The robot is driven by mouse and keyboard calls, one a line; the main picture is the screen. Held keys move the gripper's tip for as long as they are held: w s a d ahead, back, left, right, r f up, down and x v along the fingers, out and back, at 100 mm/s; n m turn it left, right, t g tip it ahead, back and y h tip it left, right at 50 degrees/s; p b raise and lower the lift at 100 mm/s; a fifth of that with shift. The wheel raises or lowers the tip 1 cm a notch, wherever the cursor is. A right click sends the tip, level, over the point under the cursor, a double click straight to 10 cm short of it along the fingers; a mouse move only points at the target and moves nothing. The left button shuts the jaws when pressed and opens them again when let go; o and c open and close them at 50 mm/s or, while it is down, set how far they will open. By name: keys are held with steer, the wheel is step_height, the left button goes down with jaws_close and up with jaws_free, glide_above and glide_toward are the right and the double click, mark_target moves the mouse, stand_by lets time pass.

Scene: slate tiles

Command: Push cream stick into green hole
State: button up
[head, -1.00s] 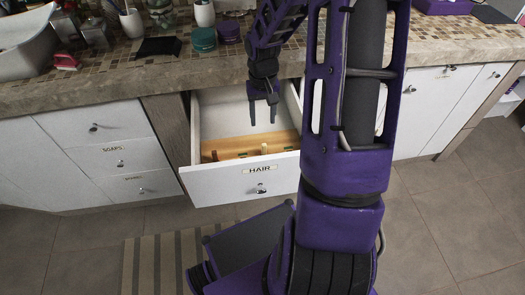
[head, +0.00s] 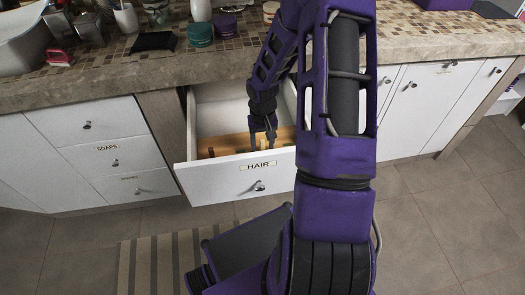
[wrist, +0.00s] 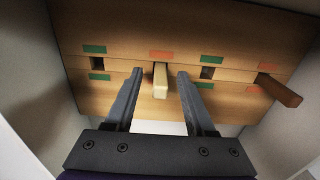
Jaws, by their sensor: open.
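The cream stick (wrist: 160,82) stands out of a slot in the wooden board (wrist: 120,97), beside an orange mark. My gripper (wrist: 160,74) is open, with one finger on each side of the stick and a gap on both sides. Two dark holes show between green marks, a left hole (wrist: 97,62) and a right hole (wrist: 207,72). In the head view my gripper (head: 262,132) reaches down into the open drawer, over the board (head: 222,146). My arm hides the drawer's right part there.
A brown stick (wrist: 280,90) stands out of the board at the right, near orange marks. The drawer (head: 215,180), labelled HAIR, has walls close around the board. The stone counter (head: 110,75) overhangs behind it.

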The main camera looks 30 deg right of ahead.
jaws_close()
stand_by(0.5)
